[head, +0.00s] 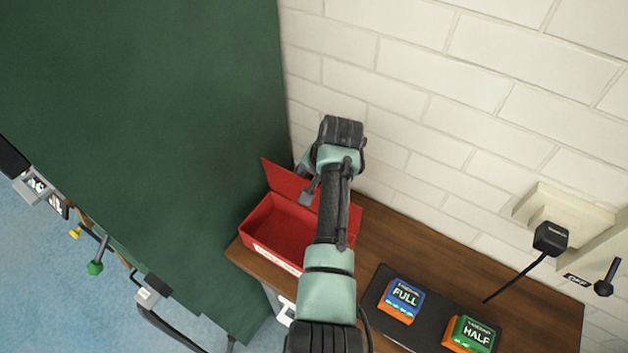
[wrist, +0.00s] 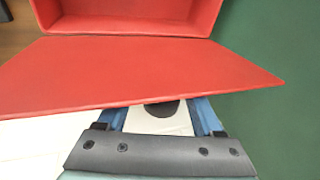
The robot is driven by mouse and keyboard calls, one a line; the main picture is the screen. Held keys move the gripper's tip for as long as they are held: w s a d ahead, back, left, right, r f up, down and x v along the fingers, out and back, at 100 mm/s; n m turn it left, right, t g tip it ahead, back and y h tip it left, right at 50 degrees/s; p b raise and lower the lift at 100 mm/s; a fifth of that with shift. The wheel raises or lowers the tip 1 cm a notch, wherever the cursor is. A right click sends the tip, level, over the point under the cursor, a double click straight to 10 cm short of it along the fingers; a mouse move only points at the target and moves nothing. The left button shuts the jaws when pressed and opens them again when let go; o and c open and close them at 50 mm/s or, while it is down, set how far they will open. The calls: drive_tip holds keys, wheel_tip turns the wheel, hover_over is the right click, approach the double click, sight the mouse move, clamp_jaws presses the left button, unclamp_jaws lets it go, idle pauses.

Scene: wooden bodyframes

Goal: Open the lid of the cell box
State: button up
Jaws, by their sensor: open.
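The red cell box (head: 275,232) stands on the wooden shelf in the head view, and its empty-looking inside is visible. Its lid (head: 284,178) is raised, tilted up along the wall side. In the wrist view the lid (wrist: 140,70) crosses the middle and the box (wrist: 140,28) shows at the top. My gripper (head: 308,186) is at the lid's upper part, partly hidden by my arm. In the wrist view my gripper (wrist: 158,118) is open, with its blue fingers apart; the lid's edge hides the tips. Contact with the lid cannot be told.
A dark green panel (head: 150,120) stands left of the box. A white brick wall (head: 440,120) is behind. On the shelf to the right, a black mat (head: 431,319) holds a blue FULL block (head: 403,299) and a green HALF block (head: 472,333). A black plug (head: 549,239) hangs nearby.

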drive_tip(key=shift+r, duration=0.1)
drive_tip(key=b+v, duration=0.2)
drive_tip(key=v, duration=1.1)
